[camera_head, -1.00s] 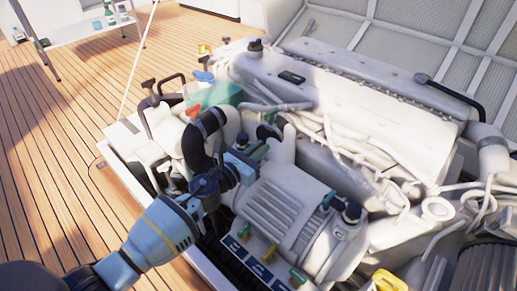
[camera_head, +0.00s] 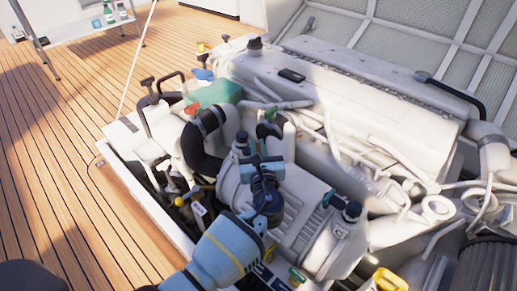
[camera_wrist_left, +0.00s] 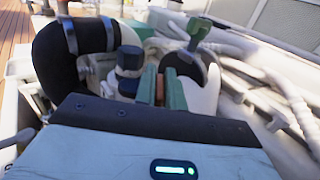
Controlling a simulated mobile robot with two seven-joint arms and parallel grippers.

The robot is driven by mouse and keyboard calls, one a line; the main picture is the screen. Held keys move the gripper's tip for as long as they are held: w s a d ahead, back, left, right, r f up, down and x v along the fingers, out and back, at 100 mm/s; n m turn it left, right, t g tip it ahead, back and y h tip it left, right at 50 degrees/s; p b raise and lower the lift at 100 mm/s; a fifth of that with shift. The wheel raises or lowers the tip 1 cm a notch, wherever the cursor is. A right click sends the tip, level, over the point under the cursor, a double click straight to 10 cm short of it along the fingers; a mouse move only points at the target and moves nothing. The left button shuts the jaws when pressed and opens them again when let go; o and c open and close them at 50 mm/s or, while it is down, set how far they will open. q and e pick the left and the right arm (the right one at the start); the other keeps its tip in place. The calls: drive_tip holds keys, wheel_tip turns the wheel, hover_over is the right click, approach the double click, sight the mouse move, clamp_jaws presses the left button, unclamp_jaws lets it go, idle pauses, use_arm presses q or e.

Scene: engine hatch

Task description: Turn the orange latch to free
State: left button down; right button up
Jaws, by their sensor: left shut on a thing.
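My left gripper (camera_head: 259,168) reaches in from the bottom of the head view, over the upper left end of the pale ribbed engine unit. In the left wrist view, its two green fingers (camera_wrist_left: 160,80) are close together on a narrow orange-brown piece, which I take for the orange latch (camera_wrist_left: 159,88). Only a sliver of the latch shows between the fingers. In the head view the gripper hides the latch, so its angle cannot be told. My right gripper is not in view.
A black hose (camera_head: 199,150) curves close by on the left, and it also shows in the left wrist view (camera_wrist_left: 58,62). A green-handled lever (camera_wrist_left: 198,30) stands just beyond the fingers. A yellow handle (camera_head: 389,281) is at the bottom right. Wooden deck lies open on the left.

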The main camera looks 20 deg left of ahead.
sight(258, 149)
use_arm(q)
drive_tip(key=n+g+y+b, duration=0.2)
drive_tip(key=n+g+y, duration=0.1)
drive_tip(key=y, duration=0.1)
drive_tip(key=shift+d+f, duration=0.1)
drive_tip(key=shift+f, duration=0.05)
drive_tip(key=shift+n+g+y+b, duration=0.75)
drive_tip(key=shift+n+g+y, duration=0.25)
drive_tip(key=shift+n+g, duration=0.15)
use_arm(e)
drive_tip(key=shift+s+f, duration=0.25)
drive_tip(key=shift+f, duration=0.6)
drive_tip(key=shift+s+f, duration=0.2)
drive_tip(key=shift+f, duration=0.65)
use_arm(q)
drive_tip(key=shift+g, duration=0.25)
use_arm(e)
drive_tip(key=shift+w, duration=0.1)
use_arm(q)
drive_tip(key=c, duration=1.5)
unclamp_jaws()
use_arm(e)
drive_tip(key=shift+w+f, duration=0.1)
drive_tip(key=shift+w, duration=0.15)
use_arm(q)
drive_tip(key=shift+r, duration=0.2)
